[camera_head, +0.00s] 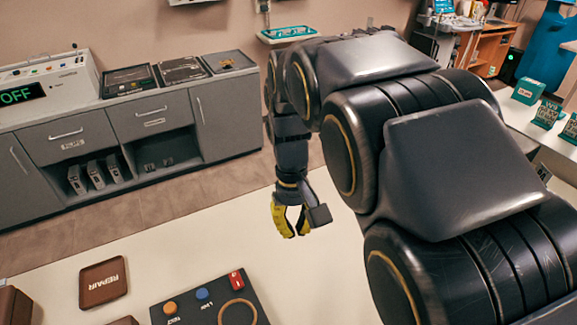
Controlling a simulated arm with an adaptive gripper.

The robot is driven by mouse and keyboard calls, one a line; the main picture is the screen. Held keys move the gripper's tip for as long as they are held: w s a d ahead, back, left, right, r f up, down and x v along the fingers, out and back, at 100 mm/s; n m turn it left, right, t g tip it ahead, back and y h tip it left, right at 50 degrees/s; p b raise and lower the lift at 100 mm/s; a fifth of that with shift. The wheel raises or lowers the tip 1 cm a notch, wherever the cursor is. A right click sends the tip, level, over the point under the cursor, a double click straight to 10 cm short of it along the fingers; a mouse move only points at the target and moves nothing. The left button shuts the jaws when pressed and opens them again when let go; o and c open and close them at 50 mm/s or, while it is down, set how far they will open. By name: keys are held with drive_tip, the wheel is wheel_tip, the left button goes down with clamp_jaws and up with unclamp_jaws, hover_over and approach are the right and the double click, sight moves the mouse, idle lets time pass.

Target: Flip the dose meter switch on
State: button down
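A white device with a lit display reading OFF (22,94) stands on the grey counter at the far left. It has a small upright lever (75,46) on its top edge. No label naming it a dose meter is readable, so I cannot tell for sure that it is one.
A dark control panel (181,319) with an orange knob, a blue knob and a red switch lies on the near table. A brown REPAIR tray (103,283) is left of it. Flat dark trays (181,70) lie on the counter. A floor gap separates table and counter.

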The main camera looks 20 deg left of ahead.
sight(240, 280)
drive_tip(key=a+f+n, duration=0.3)
drive_tip(key=a+f, duration=0.3)
drive_tip(key=a, duration=0.7)
drive_tip(key=shift+s+f, duration=0.1)
drive_tip(key=f, duration=0.4)
drive_tip(key=s+f, duration=0.1)
drive_tip(key=f, duration=0.4)
drive_tip(key=d+f, duration=0.1)
drive_tip(key=f, duration=0.3)
drive_tip(key=shift+s+d+f, duration=0.1)
drive_tip(key=shift+s+f, duration=0.05)
drive_tip(key=shift+f, duration=0.2)
